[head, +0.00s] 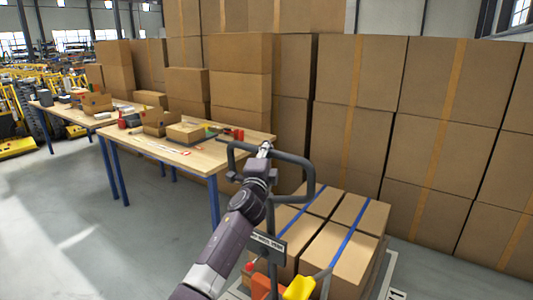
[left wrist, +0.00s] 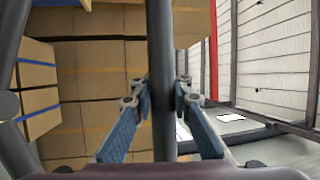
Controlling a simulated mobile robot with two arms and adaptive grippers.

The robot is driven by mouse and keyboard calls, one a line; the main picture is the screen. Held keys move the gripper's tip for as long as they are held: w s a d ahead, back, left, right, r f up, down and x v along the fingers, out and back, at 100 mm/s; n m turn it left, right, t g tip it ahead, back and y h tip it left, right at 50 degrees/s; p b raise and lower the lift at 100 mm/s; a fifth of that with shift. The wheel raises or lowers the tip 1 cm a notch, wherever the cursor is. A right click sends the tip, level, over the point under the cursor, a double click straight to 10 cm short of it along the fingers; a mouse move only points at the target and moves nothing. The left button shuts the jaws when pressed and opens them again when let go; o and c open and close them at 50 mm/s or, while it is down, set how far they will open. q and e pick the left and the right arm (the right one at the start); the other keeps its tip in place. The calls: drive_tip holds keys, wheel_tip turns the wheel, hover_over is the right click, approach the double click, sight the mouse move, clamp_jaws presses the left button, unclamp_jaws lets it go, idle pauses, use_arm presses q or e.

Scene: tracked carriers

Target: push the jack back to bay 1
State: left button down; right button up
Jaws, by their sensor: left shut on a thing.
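The jack's dark grey loop handle (head: 312,180) stands upright in the lower middle of the head view, with a small sign plate, an orange part and a yellow part below it. My left gripper (head: 265,150) is at the loop, shut on its bar. In the left wrist view the bar (left wrist: 161,60) runs between the two blue-padded fingers of the gripper (left wrist: 160,97). Beyond the handle, cartons (head: 343,250) with blue straps sit low. A white marker with a 1 (head: 397,295) shows at the bottom edge. My right gripper is out of view.
A tall wall of stacked cartons (head: 425,120) closes off the back and right. A wooden table (head: 190,155) with blue legs and small boxes stands left of the handle. Grey floor (head: 110,230) is open at the left. Yellow equipment (head: 18,145) stands far left.

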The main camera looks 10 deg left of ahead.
use_arm(q)
drive_tip(key=shift+d+f, duration=0.35)
drive_tip(key=shift+f, duration=0.2)
drive_tip(key=c, duration=2.3)
unclamp_jaws()
drive_tip(key=o, duration=0.5)
drive_tip(key=shift+w+d+r, duration=0.15)
drive_tip(key=shift+w+d, duration=0.05)
drive_tip(key=shift+o, duration=0.2)
drive_tip(key=s+f, duration=0.2)
drive_tip(key=s, duration=1)
drive_tip(key=shift+d, duration=0.15)
drive_tip(key=shift+w, duration=0.1)
